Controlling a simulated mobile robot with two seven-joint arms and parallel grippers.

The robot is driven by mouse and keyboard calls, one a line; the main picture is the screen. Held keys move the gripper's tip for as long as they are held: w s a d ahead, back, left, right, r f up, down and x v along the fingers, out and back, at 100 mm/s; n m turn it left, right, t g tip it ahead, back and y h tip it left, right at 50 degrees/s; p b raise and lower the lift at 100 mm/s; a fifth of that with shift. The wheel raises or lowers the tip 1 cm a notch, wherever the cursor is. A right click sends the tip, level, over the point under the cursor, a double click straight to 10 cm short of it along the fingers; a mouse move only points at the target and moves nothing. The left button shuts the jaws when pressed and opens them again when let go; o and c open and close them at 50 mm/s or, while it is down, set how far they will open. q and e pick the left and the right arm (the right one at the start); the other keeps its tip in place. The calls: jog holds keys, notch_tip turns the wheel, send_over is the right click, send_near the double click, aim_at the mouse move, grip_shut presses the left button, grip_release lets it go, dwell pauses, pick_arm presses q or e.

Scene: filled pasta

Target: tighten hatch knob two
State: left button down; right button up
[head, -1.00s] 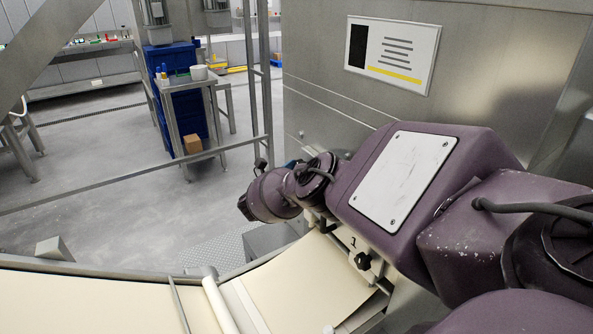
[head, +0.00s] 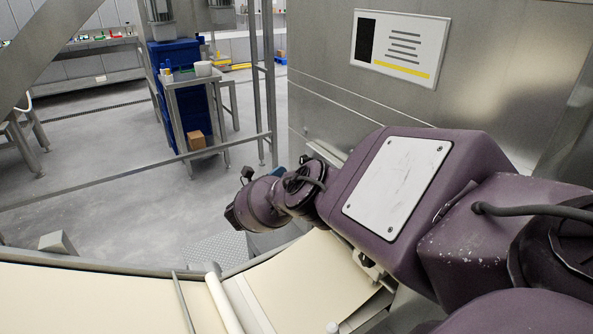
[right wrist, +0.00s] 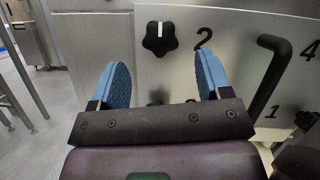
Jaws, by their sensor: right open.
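Hatch knob two (right wrist: 160,38) is a black star-shaped knob with a white mark on top, beside a printed "2" on a steel panel in the right wrist view. The white mark stands upright. My right gripper (right wrist: 165,64) is open, with its blue pads on either side of and below the knob in the picture. Nothing is between the pads, and they look apart from the knob. In the head view my purple right arm reaches toward the machine and hides this knob. My left gripper is not in view.
A black bar handle (right wrist: 268,75) stands right of knob two on the panel. Another black knob (right wrist: 305,119) is at the lower right, near printed "1" and "4". A cream conveyor belt (head: 90,295) curves below my arm. A metal side table (head: 190,82) stands far off.

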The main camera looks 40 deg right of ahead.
jog(key=shift+v, duration=2.6)
